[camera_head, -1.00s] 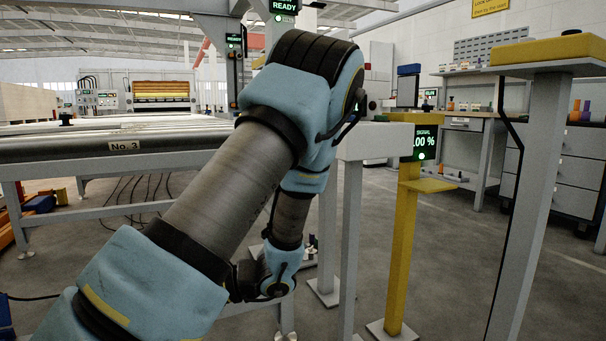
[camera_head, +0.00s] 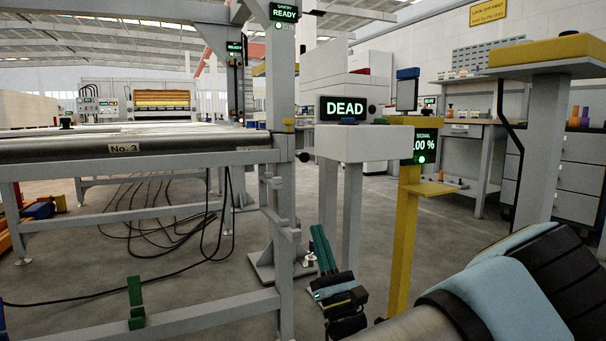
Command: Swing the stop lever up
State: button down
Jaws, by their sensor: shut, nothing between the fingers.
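I cannot tell for certain which part is the stop lever. A small black round knob (camera_head: 304,157) sticks out from the right side of the grey gantry post, just left of the pale box; it may belong to the lever. My gripper (camera_head: 319,232) is at lower centre, in front of the pale box's legs. Its dark teal fingers point up and lean left, shut together and empty. It is well below the knob and apart from it. The black wrist (camera_head: 340,303) is below the fingers. My light blue arm enters from the lower right.
The pale box (camera_head: 364,143) carries a display (camera_head: 342,107) reading DEAD. A yellow post (camera_head: 403,240) stands to its right. The roller table (camera_head: 150,147) fills the left, with a dark green bracket (camera_head: 135,303) on its low rail. Cables lie beneath. A yellow-topped stand (camera_head: 540,130) is at right.

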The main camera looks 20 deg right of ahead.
aim_at(304, 157)
jog(key=i+l, duration=0.25)
jog(key=i, duration=0.25)
jog(key=i+l, duration=0.2)
jog(key=i, duration=0.25)
